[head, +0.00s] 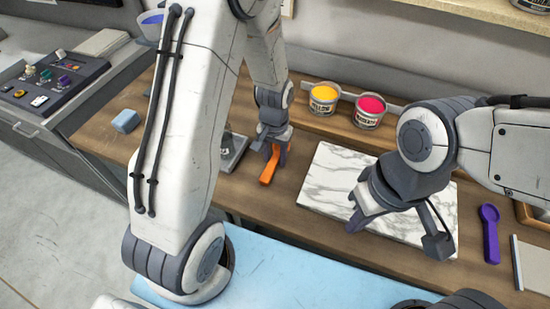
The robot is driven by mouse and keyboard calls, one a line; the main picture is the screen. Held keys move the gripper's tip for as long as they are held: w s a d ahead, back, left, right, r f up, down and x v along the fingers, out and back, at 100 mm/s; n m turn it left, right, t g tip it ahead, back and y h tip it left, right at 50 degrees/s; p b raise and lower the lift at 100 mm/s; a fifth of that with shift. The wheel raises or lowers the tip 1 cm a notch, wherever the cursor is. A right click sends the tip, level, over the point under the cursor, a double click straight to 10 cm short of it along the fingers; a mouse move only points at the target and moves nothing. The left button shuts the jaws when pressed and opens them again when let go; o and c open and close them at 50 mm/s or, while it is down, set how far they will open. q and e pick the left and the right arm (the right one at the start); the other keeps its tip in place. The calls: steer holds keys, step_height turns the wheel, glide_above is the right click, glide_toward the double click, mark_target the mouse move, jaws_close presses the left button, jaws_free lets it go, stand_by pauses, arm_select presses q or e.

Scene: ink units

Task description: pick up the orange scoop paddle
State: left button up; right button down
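The orange scoop paddle (267,174) is in the middle of the head view, at the wooden worktop. My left gripper (274,154) points down right at it, with dark fingers around the paddle's middle. Orange shows below the fingers and beside the gripper above them. The gripper hides part of the paddle; I cannot tell whether the fingers press on it or whether it is clear of the worktop. My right gripper (360,212) hangs over the white marble slab (325,180), with nothing visible in it; its finger gap is unclear.
A yellow ink tin (323,97) and a magenta ink tin (370,109) stand behind. A purple scoop (489,232) lies at the right. A blue block (125,121) is at the left. A light blue surface (290,277) lies in front.

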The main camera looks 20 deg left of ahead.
mark_target(275, 158)
arm_select(q)
jaws_close()
steer(key=shift+r, duration=0.15)
steer(key=shift+r, duration=0.55)
step_height(275, 158, up, 3)
steer(key=shift+w+f+b, duration=0.1)
steer(key=shift+b, duration=0.3)
steer(key=d+r+b, duration=0.1)
steer(key=d+r, duration=0.6)
steer(key=d, duration=0.4)
steer(key=shift+w+d+b, duration=0.15)
steer(key=shift+d+b, duration=0.15)
steer(key=shift+d, duration=0.05)
